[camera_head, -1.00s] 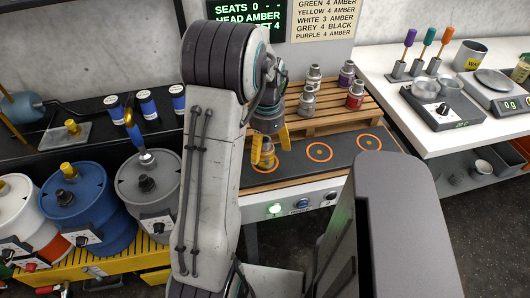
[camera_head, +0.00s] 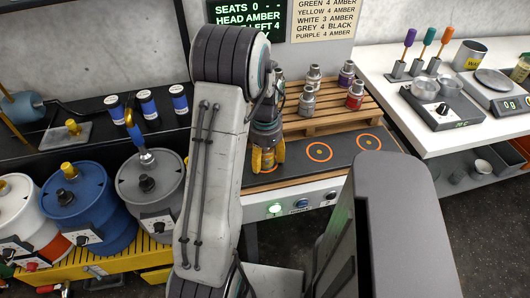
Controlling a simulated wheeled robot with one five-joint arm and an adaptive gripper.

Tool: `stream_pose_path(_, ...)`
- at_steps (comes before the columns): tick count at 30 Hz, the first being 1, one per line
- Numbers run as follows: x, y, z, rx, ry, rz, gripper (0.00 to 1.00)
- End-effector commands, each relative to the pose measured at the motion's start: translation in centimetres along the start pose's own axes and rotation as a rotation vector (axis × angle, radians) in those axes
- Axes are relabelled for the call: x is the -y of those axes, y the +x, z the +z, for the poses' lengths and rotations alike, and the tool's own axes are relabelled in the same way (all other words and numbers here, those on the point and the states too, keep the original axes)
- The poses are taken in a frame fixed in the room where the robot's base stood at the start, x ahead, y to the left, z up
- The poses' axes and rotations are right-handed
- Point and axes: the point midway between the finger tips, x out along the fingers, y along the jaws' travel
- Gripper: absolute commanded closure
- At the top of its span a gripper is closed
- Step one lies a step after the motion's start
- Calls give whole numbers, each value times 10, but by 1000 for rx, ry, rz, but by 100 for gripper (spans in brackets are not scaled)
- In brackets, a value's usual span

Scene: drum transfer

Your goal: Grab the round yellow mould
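A small round yellow-orange container (camera_head: 268,162), the only yellow round piece by the gripper, stands upright at the left end of the dark strip, where the leftmost orange ring is now covered. My gripper (camera_head: 268,158) points down over it, with one yellow finger on each side. The fingers sit close against its sides and hide much of it. I cannot tell whether they press on it or a small gap is left.
Two orange rings (camera_head: 319,152) on the dark strip are bare. Behind it, a wooden pallet (camera_head: 325,118) holds several grey, purple and red containers. Drums (camera_head: 80,205) stand at left. A white bench (camera_head: 455,130) with scales is at right.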

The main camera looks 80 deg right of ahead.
Motion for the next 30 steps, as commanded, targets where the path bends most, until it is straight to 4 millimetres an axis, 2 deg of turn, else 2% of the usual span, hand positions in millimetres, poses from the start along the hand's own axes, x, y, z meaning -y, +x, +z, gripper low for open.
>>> stream_pose_path(2,0,0,0,0,0,0,48)
stream_pose_path(15,0,0,0,0,0,0,87)
stream_pose_path(25,0,-2,0,-1,0,-1,88)
stream_pose_path(30,1,-13,-1,-3,0,-3,88)
